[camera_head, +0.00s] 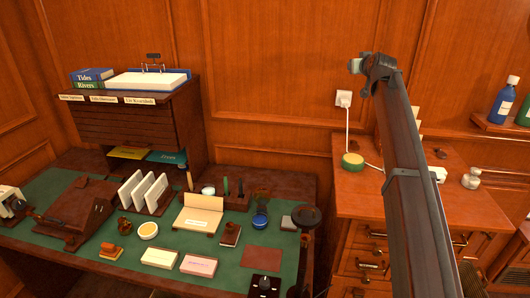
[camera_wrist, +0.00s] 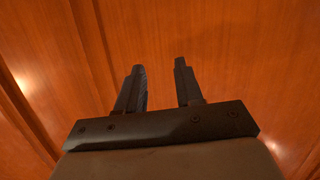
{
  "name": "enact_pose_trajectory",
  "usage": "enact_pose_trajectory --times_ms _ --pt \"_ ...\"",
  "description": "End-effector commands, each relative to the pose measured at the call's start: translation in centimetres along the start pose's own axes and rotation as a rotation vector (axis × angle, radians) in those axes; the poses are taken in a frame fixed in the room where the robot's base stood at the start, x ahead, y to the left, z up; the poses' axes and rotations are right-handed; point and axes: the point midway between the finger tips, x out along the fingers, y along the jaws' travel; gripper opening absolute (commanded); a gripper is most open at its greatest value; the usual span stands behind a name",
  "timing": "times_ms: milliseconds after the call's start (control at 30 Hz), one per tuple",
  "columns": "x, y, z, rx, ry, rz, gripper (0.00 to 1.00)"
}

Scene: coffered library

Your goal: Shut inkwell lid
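I cannot tell for sure which item is the inkwell, or whether its lid is open. On the green-topped desk (camera_head: 120,262), a pen stand (camera_head: 236,203) sits toward the back, with a small pale round pot (camera_head: 208,190) at its left. A small round blue pot (camera_head: 261,221) stands in front of the stand's right end. A small glass jar with a pale top (camera_head: 471,178) stands on the right cabinet. My gripper (camera_wrist: 160,68) is open and empty in the wrist view, with only wood panelling beyond it. My raised arm crosses the right of the head view, far from the desk items.
A letter rack (camera_head: 150,190), a propped cream card (camera_head: 199,214) and several small boxes crowd the desk. A drawer unit (camera_head: 125,126) with books on top stands at the back left. The right cabinet (camera_head: 352,205) holds a green-topped round device with a cord.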

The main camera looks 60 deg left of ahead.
Motion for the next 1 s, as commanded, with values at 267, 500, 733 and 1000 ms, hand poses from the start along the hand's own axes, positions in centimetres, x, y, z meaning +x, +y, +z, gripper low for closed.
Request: enact_pose_trajectory --times_ms 267,500,733,1000 --pt "3.6 -14.0 10.7 -0.361 -0.448 -0.291 0.36" --pt "1.8 -24.3 18.9 -0.660 -0.790 -0.606 0.36" --pt "-2.1 -31.4 23.8 -0.882 -1.053 -0.919 0.36" --pt "-4.9 -34.6 25.6 -0.980 -1.190 -1.109 0.36"
